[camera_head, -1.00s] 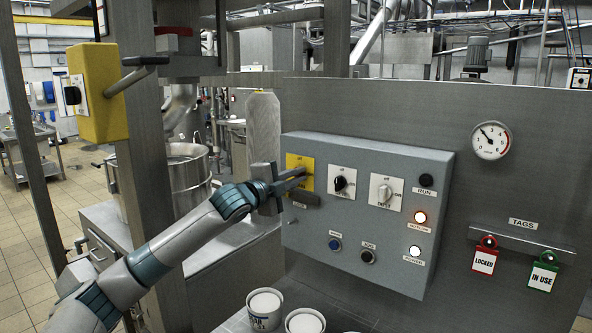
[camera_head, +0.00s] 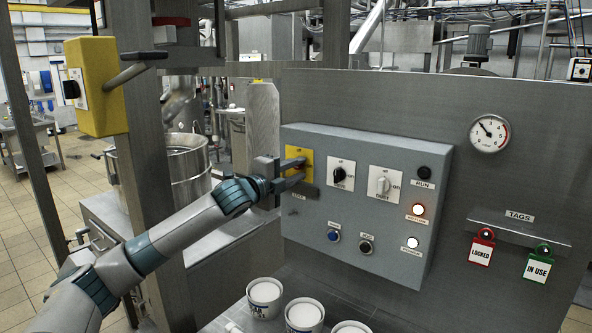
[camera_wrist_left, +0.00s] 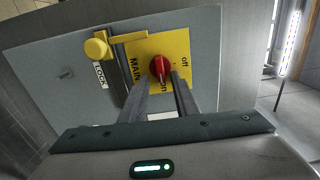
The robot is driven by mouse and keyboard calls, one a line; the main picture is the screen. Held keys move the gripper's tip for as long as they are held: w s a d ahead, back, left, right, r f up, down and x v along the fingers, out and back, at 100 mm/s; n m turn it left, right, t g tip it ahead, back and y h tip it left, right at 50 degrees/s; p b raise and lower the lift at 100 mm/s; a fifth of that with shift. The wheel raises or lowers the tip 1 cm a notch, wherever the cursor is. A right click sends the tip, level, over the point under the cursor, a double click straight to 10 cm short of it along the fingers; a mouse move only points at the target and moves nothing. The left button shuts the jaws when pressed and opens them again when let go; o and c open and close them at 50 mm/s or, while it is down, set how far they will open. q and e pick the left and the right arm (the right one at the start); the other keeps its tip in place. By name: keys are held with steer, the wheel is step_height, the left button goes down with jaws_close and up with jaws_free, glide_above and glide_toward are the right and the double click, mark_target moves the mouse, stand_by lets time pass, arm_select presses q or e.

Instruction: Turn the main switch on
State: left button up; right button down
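The main switch is a red knob (camera_wrist_left: 160,67) on a yellow plate (camera_head: 298,156) at the upper left of the grey control panel (camera_head: 310,222). The wrist view shows the plate marked MAIN, off and on. My left gripper (camera_head: 299,170) is at the switch. Its two fingers (camera_wrist_left: 163,80) stand apart on either side of the red knob, their tips close to it. I cannot tell whether they touch it. In the head view the fingers hide most of the knob. A yellow lock latch (camera_wrist_left: 97,47) sits beside the plate. My right gripper is out of view.
The panel also has a black switch (camera_head: 340,174), a white switch (camera_head: 383,186), buttons and lit lamps (camera_head: 417,209). A yellow box with a lever (camera_head: 97,88) stands at the left. White tubs (camera_head: 304,315) stand below. Two tags (camera_head: 482,248) hang at the right.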

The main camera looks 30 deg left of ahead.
arm_select(q)
steer(key=shift+s+a, duration=0.1)
